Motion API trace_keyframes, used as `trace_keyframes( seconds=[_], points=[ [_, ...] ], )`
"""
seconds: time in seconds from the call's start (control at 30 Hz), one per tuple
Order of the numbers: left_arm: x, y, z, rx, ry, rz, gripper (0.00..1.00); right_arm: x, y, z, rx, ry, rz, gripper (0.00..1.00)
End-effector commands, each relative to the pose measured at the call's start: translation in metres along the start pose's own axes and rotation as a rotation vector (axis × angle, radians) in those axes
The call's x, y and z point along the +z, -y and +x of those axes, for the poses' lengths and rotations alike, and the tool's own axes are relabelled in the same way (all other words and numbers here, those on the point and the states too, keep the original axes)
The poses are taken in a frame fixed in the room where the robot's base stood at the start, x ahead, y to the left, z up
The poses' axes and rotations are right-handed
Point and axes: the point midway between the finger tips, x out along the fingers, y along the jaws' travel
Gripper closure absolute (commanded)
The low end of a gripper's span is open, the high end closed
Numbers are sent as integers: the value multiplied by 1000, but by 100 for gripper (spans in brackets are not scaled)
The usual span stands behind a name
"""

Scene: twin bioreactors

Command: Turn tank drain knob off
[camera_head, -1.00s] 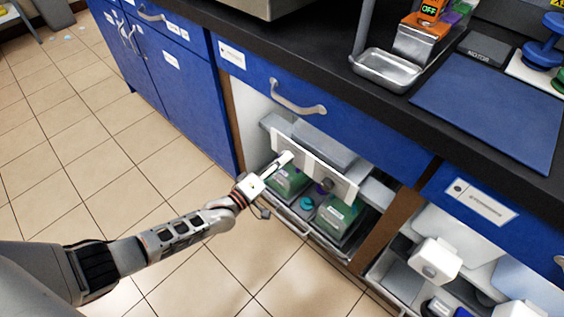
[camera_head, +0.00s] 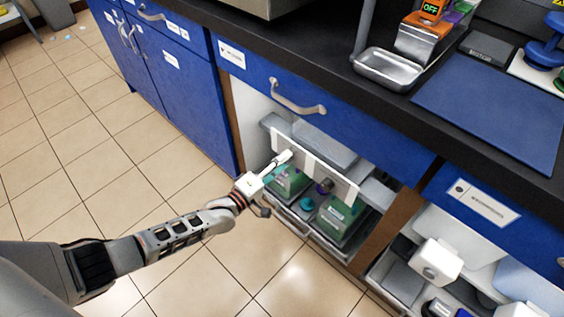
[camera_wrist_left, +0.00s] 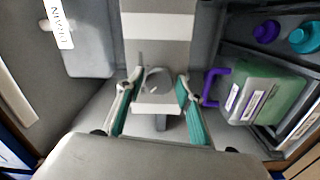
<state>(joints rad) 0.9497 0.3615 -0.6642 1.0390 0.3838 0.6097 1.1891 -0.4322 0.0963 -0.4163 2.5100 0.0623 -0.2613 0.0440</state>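My left gripper (camera_head: 285,163) reaches into the open bay under the blue drawer, at the left part of a white panel (camera_head: 345,188). In the left wrist view, its teal-padded fingers (camera_wrist_left: 157,84) are apart, one on each side of a small grey knob-like part (camera_wrist_left: 155,80). I cannot tell whether either finger touches it. In the head view the gripper hides this part. A dark round knob (camera_head: 325,186) shows farther right on the panel. A label that seems to read DRAIN (camera_wrist_left: 60,20) is at upper left in the wrist view. My right gripper is not in view.
Green containers (camera_head: 338,216) stand below the panel, with a teal cap (camera_head: 307,203) between them. In the wrist view, a purple handle (camera_wrist_left: 213,86) lies close to the right finger. The drawer (camera_head: 330,112) overhangs the bay. Floor tiles in front are clear.

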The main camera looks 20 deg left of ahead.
Motion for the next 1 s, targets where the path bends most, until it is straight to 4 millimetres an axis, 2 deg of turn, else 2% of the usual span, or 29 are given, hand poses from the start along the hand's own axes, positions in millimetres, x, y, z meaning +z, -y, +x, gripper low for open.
trace_keyframes(
  seconds=[0.33, 0.47, 0.57, 0.8, 1.0],
  points=[
    [0, 0, 0, 0, 0, 1, 53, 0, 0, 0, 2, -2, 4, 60],
    [0, 1, -7, -2, 0, 1, 53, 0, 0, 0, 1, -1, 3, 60],
    [0, 2, -20, -3, 1, 0, 53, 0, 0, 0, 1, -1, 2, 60],
    [0, 2, -69, -3, 1, 0, 53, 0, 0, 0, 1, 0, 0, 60],
    [1, 1, -102, -2, 1, 1, 53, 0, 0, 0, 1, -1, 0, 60]
  ],
)
